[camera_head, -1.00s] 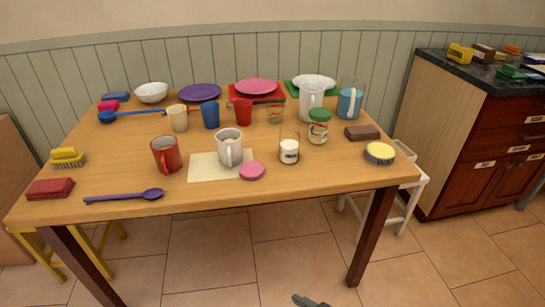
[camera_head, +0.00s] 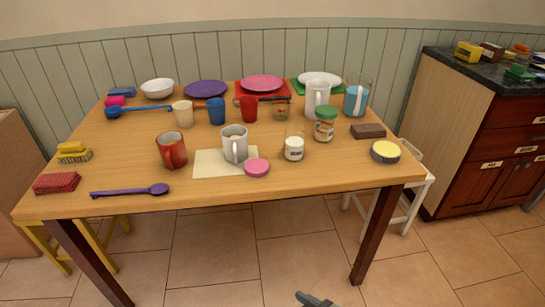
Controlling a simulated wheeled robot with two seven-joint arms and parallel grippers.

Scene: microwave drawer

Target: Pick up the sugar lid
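A round pink lid (camera_head: 257,168) lies flat near the front edge of the wooden table, just right of a cream sheet. It looks like the sugar lid, but I cannot read any marking on it. An open glass jar (camera_head: 294,148) with white contents and a label stands behind it to the right. A small grey piece of what seems to be my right gripper (camera_head: 315,299) shows at the bottom edge, low in front of the table and well away from the lid. Its fingers cannot be made out. My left gripper is not in view.
A white mug (camera_head: 235,144) stands on the cream sheet (camera_head: 211,164) close behind the lid. A green-lidded jar (camera_head: 325,124), a yellow-topped tin (camera_head: 385,151) and a red mug (camera_head: 172,151) stand around. The table (camera_head: 330,172) is bare right of the lid along its front.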

